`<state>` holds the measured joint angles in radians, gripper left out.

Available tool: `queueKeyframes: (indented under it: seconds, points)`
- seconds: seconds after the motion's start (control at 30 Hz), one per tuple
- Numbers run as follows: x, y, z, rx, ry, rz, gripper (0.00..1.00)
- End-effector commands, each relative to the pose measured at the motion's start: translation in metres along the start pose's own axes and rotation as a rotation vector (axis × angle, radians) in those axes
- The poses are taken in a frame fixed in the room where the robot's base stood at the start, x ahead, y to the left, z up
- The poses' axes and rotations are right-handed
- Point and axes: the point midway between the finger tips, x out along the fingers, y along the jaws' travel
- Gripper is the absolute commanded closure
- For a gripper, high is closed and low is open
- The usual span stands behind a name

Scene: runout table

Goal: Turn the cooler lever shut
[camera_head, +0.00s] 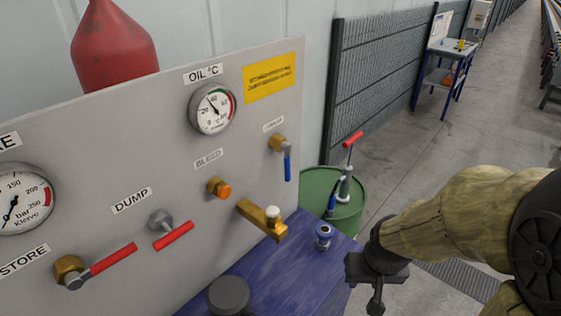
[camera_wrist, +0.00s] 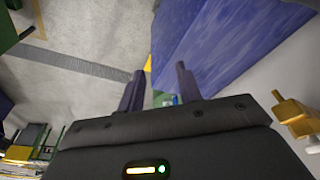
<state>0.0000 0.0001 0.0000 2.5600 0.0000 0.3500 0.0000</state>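The cooler lever (camera_head: 288,166) is a blue handle on a brass valve at the right end of the grey panel in the head view. It hangs straight down below a small white label that is too small to read surely. My gripper (camera_head: 376,286) is to the right of and lower than the lever, near the right edge of the blue table, well apart from the lever. In the wrist view my gripper (camera_wrist: 160,72) shows two dark fingers spread apart with nothing between them. The lever cannot be made out in the wrist view.
The panel (camera_head: 120,165) also carries a brass bleed block (camera_head: 262,219), red-handled levers (camera_head: 174,236) and gauges (camera_head: 212,109). A small blue-capped fitting (camera_head: 323,237) stands on the blue table (camera_head: 290,265). A green drum (camera_head: 345,205) with a red-handled pump stands behind.

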Motion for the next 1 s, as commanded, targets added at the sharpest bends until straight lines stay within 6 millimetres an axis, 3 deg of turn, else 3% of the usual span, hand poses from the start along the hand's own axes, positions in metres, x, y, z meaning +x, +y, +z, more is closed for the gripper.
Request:
queueKeyframes:
  seconds: [0.23, 0.37, 0.67, 0.8, 1.0]
  points:
    - [0.001, 0.001, -0.001, -0.002, 0.006, 0.002, 0.65]
    - [0.004, 0.004, -0.013, -0.025, 0.056, 0.014, 0.65]
    - [0.017, 0.015, -0.09, -0.19, 0.406, 0.025, 0.65]
    - [0.014, 0.006, -0.124, -0.282, 0.597, -0.03, 0.65]
    - [-0.002, -0.02, -0.156, -0.397, 0.864, -0.181, 0.65]
